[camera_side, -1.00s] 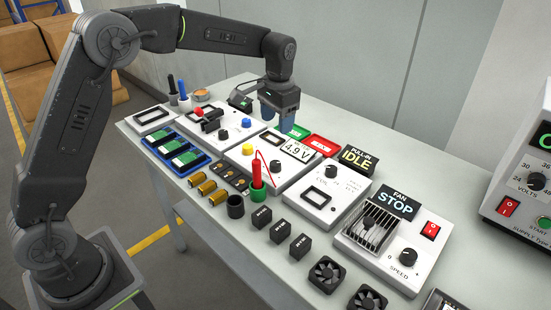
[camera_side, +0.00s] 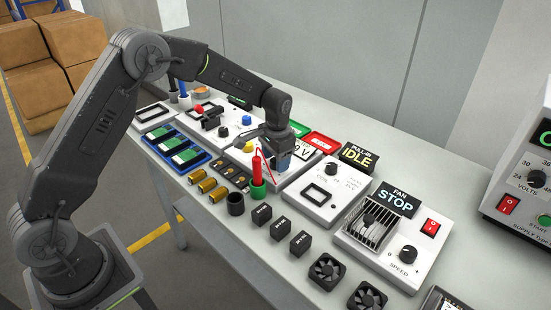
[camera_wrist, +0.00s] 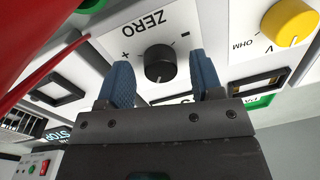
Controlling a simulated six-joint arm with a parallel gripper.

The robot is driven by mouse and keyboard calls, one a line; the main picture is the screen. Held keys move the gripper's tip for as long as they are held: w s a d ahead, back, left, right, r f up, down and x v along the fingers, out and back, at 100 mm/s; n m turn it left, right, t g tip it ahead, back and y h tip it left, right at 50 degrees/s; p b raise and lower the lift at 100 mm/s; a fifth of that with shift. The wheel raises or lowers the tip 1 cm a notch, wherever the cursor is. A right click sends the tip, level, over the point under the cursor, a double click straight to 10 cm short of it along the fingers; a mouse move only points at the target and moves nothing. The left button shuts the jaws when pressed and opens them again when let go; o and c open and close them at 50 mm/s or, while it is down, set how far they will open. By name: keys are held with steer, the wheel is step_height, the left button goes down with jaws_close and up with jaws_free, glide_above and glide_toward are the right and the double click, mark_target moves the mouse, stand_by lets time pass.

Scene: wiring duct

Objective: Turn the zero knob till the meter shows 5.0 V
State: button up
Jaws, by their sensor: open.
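The zero knob (camera_wrist: 159,62) is a round black knob on a white panel marked ZERO, with + on the left and − on the right in the wrist view. My gripper (camera_wrist: 163,82) is open, its two blue fingers on either side of the knob's near edge, with gaps visible. In the side view my gripper (camera_side: 282,166) is low over the meter's panel and hides the knob. The meter display (camera_side: 304,149) is partly hidden behind my wrist; only its right end, "0 V", can be read.
A red probe (camera_side: 257,165) stands in a green holder close left of my gripper, with a thin red wire. A yellow knob (camera_wrist: 290,22) is on the same panel. The panel with a FAN STOP sign (camera_side: 396,200) is to the right.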

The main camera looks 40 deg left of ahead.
steer(key=shift+f, duration=0.15)
steer(key=shift+c, duration=0.2)
steer(key=c, duration=0.9)
steer(key=shift+m, duration=2.3)
steer(key=o, duration=0.9)
steer(key=shift+o, duration=0.2)
step_height(320, 180, up, 14)
steer(key=shift+s+d, duration=0.2)
steer(key=shift+d, duration=0.1)
